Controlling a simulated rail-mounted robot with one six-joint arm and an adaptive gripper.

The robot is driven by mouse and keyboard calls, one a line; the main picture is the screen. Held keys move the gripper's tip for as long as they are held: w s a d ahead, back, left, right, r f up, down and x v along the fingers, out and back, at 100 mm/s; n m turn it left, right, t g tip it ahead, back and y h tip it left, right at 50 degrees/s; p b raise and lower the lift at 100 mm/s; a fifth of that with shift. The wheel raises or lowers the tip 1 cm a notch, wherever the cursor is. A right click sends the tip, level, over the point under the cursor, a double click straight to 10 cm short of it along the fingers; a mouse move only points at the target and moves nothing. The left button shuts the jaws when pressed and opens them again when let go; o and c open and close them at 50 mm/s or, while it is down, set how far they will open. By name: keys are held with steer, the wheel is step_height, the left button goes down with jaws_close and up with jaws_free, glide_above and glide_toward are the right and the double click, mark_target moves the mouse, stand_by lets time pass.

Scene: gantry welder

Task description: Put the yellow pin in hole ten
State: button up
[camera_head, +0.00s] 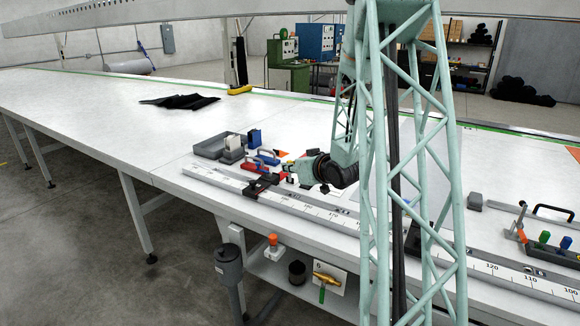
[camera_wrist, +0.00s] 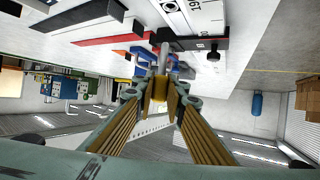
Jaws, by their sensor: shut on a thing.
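My gripper (camera_wrist: 163,88) is shut on a small yellow piece, which I take to be the yellow pin (camera_wrist: 159,86); a grey rod (camera_wrist: 163,58) extends beyond the fingertips. In the head view my gripper (camera_head: 287,174) is small and its fingers are hard to make out. It is above the back edge of the long numbered rail (camera_head: 225,181), close to a black clamp-like block (camera_head: 262,186). The pin cannot be made out in the head view. Hole ten cannot be identified in either view.
A grey tray (camera_head: 208,149) and red and blue tools (camera_head: 247,166) lie beside my gripper. A dark cloth (camera_head: 180,101) lies farther back. The left of the table is clear.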

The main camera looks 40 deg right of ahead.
mark_target(290, 177)
steer(key=shift+f+b, duration=1.05)
steer(key=shift+f, duration=1.2)
steer(key=shift+f+b, duration=1.6)
steer(key=shift+f, duration=0.45)
steer(key=o, duration=0.9)
steer(key=shift+s, duration=0.1)
steer(key=shift+v, duration=5.95)
steer(key=shift+a, duration=0.1)
